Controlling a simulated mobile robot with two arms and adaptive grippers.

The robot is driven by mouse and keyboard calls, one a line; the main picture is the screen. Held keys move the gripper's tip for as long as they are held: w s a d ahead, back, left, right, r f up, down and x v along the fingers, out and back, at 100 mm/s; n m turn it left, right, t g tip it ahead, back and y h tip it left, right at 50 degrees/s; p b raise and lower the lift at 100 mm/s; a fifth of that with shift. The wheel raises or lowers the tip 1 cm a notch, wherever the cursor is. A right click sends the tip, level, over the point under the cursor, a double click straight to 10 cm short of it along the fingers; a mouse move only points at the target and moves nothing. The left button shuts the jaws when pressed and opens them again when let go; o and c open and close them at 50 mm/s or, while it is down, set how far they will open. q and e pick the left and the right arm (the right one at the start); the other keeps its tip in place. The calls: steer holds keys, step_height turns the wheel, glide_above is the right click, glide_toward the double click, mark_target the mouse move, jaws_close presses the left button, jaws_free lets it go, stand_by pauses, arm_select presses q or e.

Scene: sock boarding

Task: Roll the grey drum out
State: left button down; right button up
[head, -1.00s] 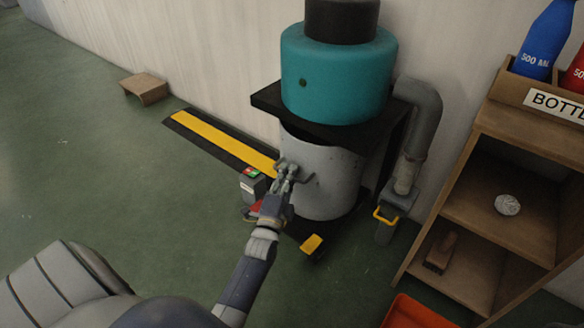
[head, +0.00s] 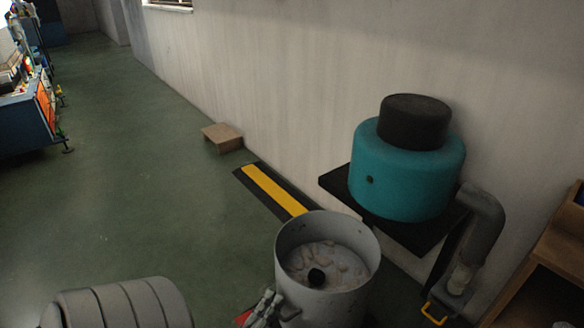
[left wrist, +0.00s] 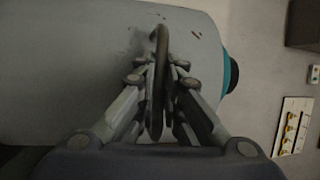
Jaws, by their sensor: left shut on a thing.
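The grey drum (head: 292,266) stands upright in the head view, in front of and to the left of the teal machine (head: 392,180). Its top is open, and pale lumps and a small dark round piece lie inside. My left gripper (head: 272,302) is at the drum's near left side, low in the head view. In the left wrist view its fingers are shut on the drum's curved handle (left wrist: 158,90), and the drum's grey side fills the left of the picture. The drum's base is below the head view. My right gripper is not in view.
A black shelf (head: 345,188) carries the teal machine against the wall. A grey pipe (head: 484,225) with a yellow handle stands to the right, beside a wooden shelf unit (head: 560,245). A yellow-and-black floor strip (head: 272,190) and a wooden step (head: 222,137) lie along the wall.

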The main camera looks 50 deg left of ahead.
arm_select(q)
steer(key=shift+s+a+f, duration=0.1)
steer(key=shift+s+a, duration=0.05)
steer(key=shift+s, duration=2.15)
steer(key=c, duration=1.7)
jaws_free()
steer(key=v, duration=1.2)
